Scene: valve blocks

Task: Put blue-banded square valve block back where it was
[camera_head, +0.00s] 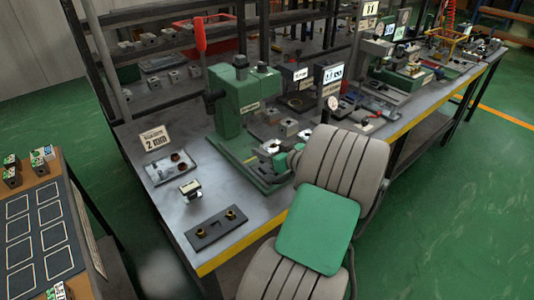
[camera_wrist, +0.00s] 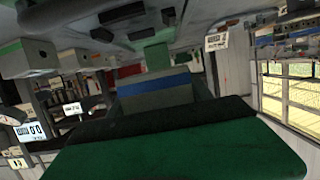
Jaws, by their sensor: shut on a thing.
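In the wrist view a grey square valve block with a blue band (camera_wrist: 155,84) sits mid-picture. My gripper (camera_wrist: 157,108) is shut on it; its green and black part fills the foreground and hides the block's near side. In the head view my gripper's end is near the foot of the green press (camera_head: 240,105), largely hidden by my arm. I cannot clearly make out the held block there. The side table (camera_head: 90,235) at the left bears a dark mat with pale outlined squares (camera_head: 50,212), which look empty.
Several small blocks with green labels (camera_head: 12,176) stand at the mat's edges. On the bench lie a metal tray (camera_head: 172,168), a small grey block (camera_head: 190,190) and a dark plate with two brass rings (camera_head: 217,228). A "2 mm" sign (camera_head: 155,138) stands behind.

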